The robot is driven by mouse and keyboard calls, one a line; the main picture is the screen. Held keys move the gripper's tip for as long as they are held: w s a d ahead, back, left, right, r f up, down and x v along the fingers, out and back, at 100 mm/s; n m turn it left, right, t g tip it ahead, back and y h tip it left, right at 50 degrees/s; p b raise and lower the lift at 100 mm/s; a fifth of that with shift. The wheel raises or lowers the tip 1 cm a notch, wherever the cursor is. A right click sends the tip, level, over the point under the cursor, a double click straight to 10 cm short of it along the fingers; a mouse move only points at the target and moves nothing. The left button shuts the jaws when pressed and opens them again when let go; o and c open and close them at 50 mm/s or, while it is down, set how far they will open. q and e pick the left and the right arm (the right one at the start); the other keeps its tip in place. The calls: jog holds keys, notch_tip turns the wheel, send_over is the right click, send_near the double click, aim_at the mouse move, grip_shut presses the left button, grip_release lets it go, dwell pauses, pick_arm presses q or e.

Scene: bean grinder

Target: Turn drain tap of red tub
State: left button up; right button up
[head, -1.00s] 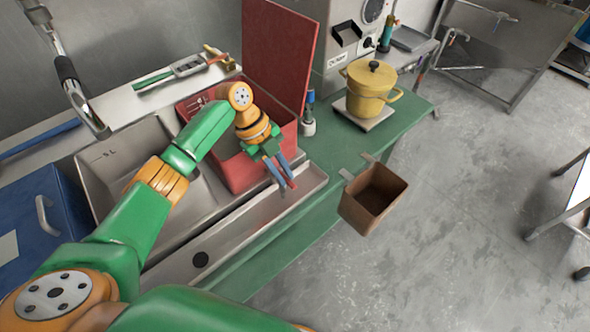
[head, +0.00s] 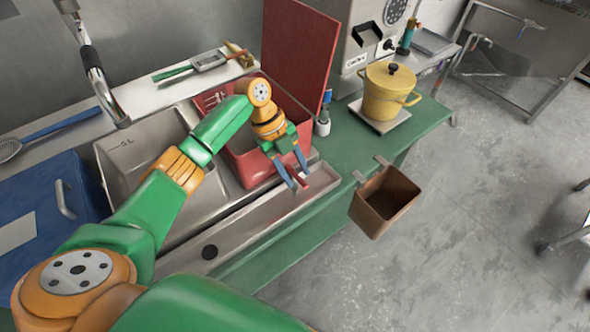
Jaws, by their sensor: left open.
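The red tub (head: 247,166) sits in the sink, its open top partly covered by my left arm. Its red lid (head: 298,55) stands upright behind it. My left gripper (head: 299,182) hangs over the tub's front side, pointing down and toward the sink's front ledge. Its two blue fingers are apart. A small red piece (head: 301,180), which looks like the drain tap, shows at the fingertips. The fingers partly hide it, and I cannot tell whether they touch it. My right gripper is out of view.
The steel sink (head: 125,158) has a faucet (head: 95,75) at the left. A blue box (head: 40,205) stands left of it. A yellow pot (head: 388,92) is on a scale on the green counter (head: 345,150). A brown bin (head: 384,203) hangs at the counter's front edge.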

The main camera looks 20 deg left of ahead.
pick_arm(q)
jog(key=b+v, duration=0.2)
jog(key=v, duration=0.5)
